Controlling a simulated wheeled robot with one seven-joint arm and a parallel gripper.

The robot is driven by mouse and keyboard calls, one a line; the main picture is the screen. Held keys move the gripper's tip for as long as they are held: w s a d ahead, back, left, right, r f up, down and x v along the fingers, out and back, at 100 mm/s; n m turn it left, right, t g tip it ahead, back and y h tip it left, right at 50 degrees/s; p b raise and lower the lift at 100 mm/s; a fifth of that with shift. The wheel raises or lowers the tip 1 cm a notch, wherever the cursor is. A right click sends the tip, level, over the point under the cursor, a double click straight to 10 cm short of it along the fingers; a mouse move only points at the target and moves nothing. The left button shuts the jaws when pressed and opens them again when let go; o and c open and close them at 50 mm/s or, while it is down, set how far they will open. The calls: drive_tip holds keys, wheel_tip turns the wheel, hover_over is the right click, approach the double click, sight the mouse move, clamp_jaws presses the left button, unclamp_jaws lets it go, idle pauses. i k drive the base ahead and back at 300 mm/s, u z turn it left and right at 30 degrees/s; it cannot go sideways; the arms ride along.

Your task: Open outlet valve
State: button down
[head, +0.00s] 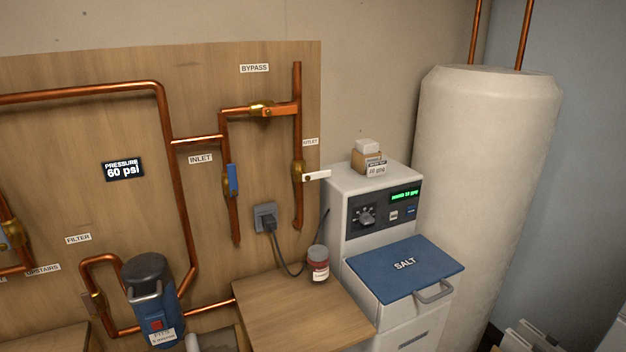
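The outlet valve (298,172) sits on the right-hand vertical copper pipe, beside a partly hidden "OUTLET" label (310,142). It has a brass body, and its white lever (317,176) points right, across the pipe. The lever's tip is close to the upper left of the white softener cabinet in the picture; I cannot tell whether they touch. My gripper is not in view.
The inlet valve's blue lever (232,179) lies along its pipe. The bypass valve's orange lever (282,109) lies along its horizontal pipe. The softener cabinet (341,190) with a blue salt lid (405,281), a wooden shelf (290,325) and a jar (318,264) stand below.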

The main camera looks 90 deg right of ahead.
sight(306, 177)
drive_tip(key=z, duration=3.35)
drive_tip(key=k, duration=0.5)
drive_tip(key=z, duration=1.1)
drive_tip(key=i, duration=1)
drive_tip(key=u, duration=2.7)
